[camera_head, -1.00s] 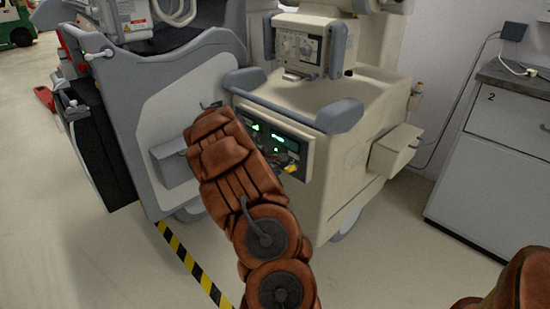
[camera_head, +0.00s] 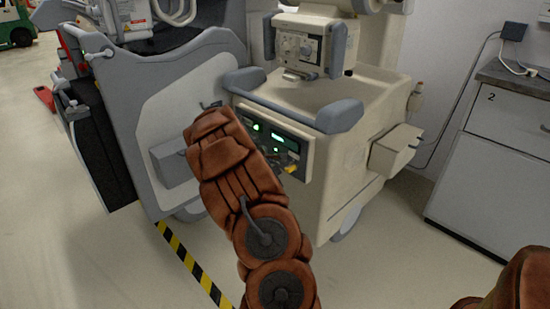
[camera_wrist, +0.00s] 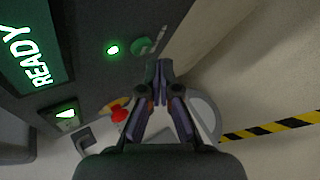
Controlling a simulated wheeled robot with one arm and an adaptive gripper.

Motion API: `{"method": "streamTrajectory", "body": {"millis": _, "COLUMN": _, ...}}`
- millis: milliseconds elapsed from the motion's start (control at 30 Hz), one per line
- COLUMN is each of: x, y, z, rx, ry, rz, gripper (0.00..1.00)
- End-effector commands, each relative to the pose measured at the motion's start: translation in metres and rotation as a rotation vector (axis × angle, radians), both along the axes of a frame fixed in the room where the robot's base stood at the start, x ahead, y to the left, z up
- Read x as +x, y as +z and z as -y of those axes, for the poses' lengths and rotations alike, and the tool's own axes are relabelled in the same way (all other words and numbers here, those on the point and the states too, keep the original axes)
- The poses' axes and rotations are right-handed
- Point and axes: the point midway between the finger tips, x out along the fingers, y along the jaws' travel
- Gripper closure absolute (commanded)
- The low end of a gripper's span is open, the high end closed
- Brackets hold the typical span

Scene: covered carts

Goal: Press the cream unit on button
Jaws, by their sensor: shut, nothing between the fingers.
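The cream unit (camera_head: 345,175) stands in the middle of the head view, with a dark control panel (camera_head: 292,150) low on its front. In the wrist view the panel shows a lit READY display (camera_wrist: 35,60), a small glowing green lamp (camera_wrist: 112,49) and a round dark green button (camera_wrist: 143,46) with lettering beside it that I cannot read. My gripper (camera_wrist: 158,68) is shut and empty, its fingertips close to the green button's lower right. I cannot tell whether they touch the panel. My arm hides the gripper and part of the panel in the head view.
A red knob (camera_wrist: 119,115) and a lit green switch (camera_wrist: 67,114) sit on the panel, left of the fingers. A grey cart (camera_head: 170,110) stands close on the left. A white cabinet (camera_head: 490,190) is at the right. Yellow-black tape (camera_head: 190,262) marks the floor.

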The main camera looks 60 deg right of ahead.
Motion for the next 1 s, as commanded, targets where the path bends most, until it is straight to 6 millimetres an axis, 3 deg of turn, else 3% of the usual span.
{"method": "streamTrajectory", "body": {"millis": 1000, "x": -0.0022, "y": 0.0001, "z": 0.0100, "rx": 0.000, "ry": 0.000, "rz": 0.000, "gripper": 1.00}}
